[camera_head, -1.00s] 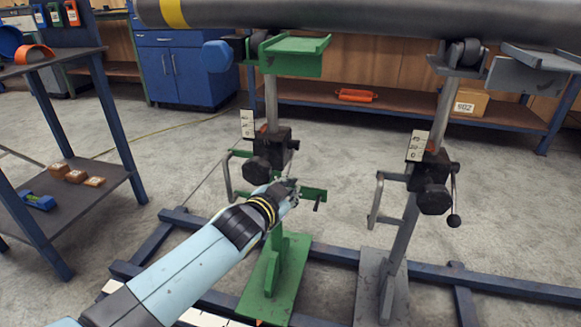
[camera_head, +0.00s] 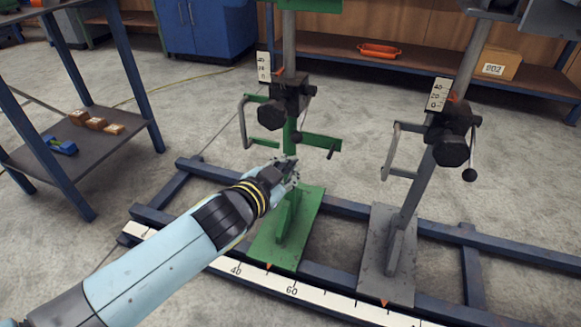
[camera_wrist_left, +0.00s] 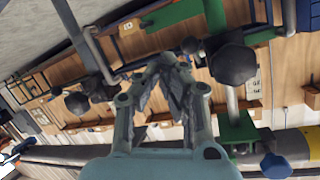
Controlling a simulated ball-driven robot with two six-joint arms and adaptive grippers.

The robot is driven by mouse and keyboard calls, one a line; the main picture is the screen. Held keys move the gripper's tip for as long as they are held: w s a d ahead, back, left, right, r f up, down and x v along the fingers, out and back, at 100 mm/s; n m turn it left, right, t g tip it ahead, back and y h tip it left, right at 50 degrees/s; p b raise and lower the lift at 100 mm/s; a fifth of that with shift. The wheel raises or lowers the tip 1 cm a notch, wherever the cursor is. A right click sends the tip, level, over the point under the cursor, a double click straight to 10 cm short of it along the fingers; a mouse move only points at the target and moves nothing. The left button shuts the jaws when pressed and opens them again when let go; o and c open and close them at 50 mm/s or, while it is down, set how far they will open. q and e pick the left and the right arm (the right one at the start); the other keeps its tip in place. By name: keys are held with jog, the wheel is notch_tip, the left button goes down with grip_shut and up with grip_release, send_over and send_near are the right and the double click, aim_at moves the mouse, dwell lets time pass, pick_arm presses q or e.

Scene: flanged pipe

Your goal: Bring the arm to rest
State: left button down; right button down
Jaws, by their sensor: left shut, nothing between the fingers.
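My left arm comes in from the lower left in the head view. Its gripper (camera_head: 286,170) is shut and empty, in front of the green stand's post and above its base plate. In the left wrist view the closed fingers (camera_wrist_left: 166,72) show with nothing between them. The green stand (camera_head: 287,228) has a black clamp block with a dark knob (camera_head: 272,113) above and behind the gripper. The grey stand (camera_head: 390,255) is to the right, apart from the gripper. The right gripper is not in view.
A blue floor rail (camera_head: 340,256) with a white scale strip (camera_head: 295,290) runs under both stands. A shelf cart (camera_head: 60,165) with small brown blocks (camera_head: 95,123) stands at the left. A blue cabinet (camera_head: 208,28) and an orange item (camera_head: 379,50) are at the back.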

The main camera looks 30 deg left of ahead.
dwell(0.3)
